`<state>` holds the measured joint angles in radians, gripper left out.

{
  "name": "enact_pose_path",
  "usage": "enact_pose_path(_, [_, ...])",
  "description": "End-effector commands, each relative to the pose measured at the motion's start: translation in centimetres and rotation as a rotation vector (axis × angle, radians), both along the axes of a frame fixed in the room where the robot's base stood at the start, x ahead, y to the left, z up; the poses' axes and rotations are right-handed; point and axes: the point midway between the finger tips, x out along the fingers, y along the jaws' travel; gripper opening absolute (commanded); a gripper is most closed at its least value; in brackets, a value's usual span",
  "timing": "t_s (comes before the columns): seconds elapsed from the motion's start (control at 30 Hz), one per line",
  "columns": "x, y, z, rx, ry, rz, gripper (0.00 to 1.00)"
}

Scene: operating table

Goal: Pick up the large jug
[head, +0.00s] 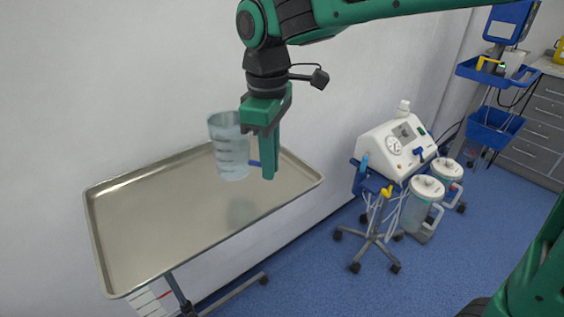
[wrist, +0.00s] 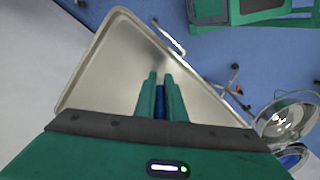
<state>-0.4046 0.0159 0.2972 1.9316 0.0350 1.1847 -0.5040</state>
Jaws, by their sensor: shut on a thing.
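The large jug (head: 229,147) is clear plastic with dark level marks, upright in the head view. It hangs above the steel tray (head: 150,235), with a shadow on the tray below it. My gripper (head: 267,172) is at the jug's right side, fingers pointing down. A small blue part shows between jug and fingers, seemingly its handle. In the wrist view my fingers (wrist: 161,78) are close together with a blue strip between them.
The tray is otherwise empty, and a white wall stands behind it. To the right is a wheeled suction unit (head: 397,143) with clear canisters (head: 424,200). Blue floor lies between the tray stand and this unit. Grey drawers (head: 540,125) stand at far right.

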Motion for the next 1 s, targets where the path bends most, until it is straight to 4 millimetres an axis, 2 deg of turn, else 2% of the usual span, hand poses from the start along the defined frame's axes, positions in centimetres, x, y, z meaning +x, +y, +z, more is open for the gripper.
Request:
enact_pose_path(0.5, [-1.9, 3.9, 2.5, 0.001, 0.000, 0.003, 0.00])
enact_pose_path(1.0, [-3.2, 6.6, 4.4, 0.001, 0.000, 0.002, 0.00])
